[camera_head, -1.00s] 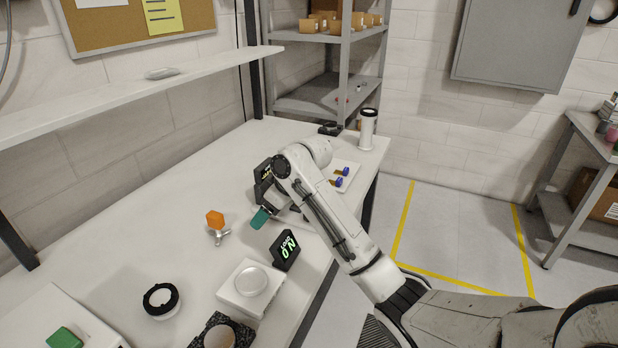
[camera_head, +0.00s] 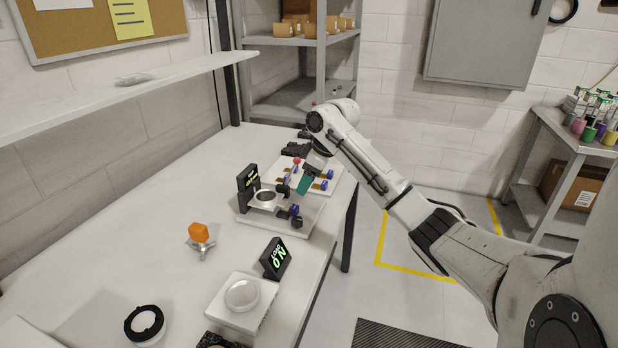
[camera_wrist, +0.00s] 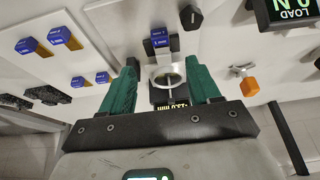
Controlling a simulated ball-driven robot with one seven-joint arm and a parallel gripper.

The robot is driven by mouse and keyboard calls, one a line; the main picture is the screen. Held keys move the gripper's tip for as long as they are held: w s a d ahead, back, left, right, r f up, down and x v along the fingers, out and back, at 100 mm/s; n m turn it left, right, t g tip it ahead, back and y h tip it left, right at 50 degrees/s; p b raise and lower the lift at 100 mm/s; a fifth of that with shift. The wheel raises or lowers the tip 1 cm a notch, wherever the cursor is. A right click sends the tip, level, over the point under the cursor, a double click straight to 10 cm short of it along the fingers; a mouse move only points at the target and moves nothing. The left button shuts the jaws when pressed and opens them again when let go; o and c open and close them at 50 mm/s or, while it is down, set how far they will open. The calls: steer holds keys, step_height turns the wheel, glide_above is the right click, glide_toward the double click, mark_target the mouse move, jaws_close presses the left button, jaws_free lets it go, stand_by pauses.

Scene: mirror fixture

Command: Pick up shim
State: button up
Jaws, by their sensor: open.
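My gripper (camera_head: 306,183) is open and empty, its green fingers pointing down between the mirror fixture and the shim tray. The mirror fixture (camera_head: 264,201), with a black upright plate and a round mirror ring, stands on a pale base. In the wrist view, its ring (camera_wrist: 167,80) shows between my spread fingers (camera_wrist: 162,64). A blue block (camera_wrist: 160,43) marked like a shim sits just beyond the ring. Brass shims with blue ends lie on the white tray, including one blue-ended shim (camera_head: 321,185); another (camera_wrist: 28,46) shows at left in the wrist view.
An orange knob (camera_head: 199,233) on a small stand, a dark LOAD display (camera_head: 275,258), a white block with a round dish (camera_head: 242,296) and a black ring (camera_head: 144,323) stand nearer on the bench. The bench's left part is clear.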

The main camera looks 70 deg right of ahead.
mark_target(295, 207)
steer(key=p+x, duration=0.1)
steer(key=x, duration=0.9)
steer(key=shift+c, duration=0.3)
steer(key=shift+s, duration=0.1)
steer(key=c, duration=1.1)
